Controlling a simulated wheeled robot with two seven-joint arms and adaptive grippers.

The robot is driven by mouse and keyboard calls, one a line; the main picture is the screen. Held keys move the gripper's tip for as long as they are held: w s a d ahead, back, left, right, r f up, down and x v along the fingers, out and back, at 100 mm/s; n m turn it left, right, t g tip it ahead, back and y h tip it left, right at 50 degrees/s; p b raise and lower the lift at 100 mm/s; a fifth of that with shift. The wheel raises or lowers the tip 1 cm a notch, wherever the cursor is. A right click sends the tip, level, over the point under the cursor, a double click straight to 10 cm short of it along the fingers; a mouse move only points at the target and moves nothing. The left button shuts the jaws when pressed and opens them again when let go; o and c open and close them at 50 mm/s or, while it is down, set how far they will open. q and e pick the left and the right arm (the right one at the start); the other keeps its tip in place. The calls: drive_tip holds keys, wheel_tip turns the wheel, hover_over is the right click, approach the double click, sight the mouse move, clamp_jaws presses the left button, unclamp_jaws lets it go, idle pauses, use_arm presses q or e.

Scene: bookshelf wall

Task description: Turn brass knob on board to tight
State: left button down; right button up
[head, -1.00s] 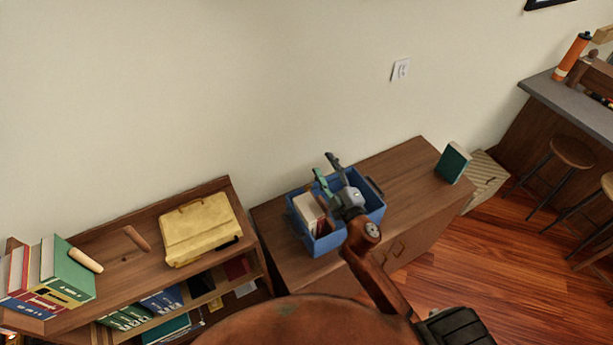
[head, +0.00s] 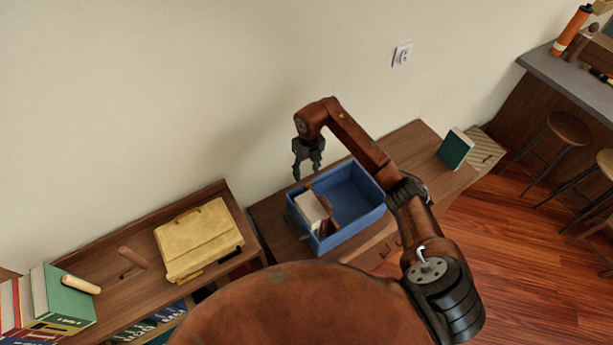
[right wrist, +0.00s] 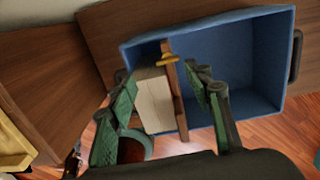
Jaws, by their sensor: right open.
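A brass knob (right wrist: 169,61) sits on the narrow wooden board (right wrist: 180,105), near the board's upper end in the right wrist view. The board stands inside the blue bin (head: 370,214) against a cream block (right wrist: 153,100), which looks like a book or stack of paper. My right gripper (head: 307,172) points down above the bin's back left corner. It also shows in the right wrist view (right wrist: 165,82), with its green-padded fingers spread apart, the knob and board in the gap between them and nothing held. My left gripper is out of view.
The bin stands on a wooden cabinet (head: 405,143), its right side empty. A yellow briefcase (head: 198,240) and books (head: 60,300) are on the shelf at left. A teal book (head: 455,149) stands at the cabinet's right end. The wall is close behind.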

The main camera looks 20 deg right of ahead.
sight(309, 185)
drive_tip(key=shift+d+f, duration=0.1)
drive_tip(key=shift+d, duration=0.35)
drive_tip(key=shift+s+f, duration=0.1)
drive_tip(key=shift+f, duration=0.25)
wheel_tip(309, 185, down, 5)
drive_tip(key=shift+f+p, duration=0.1)
drive_tip(key=shift+p, duration=0.85)
drive_tip(key=shift+f, duration=0.7)
drive_tip(key=shift+c, duration=0.2)
drive_tip(key=c, duration=1.1)
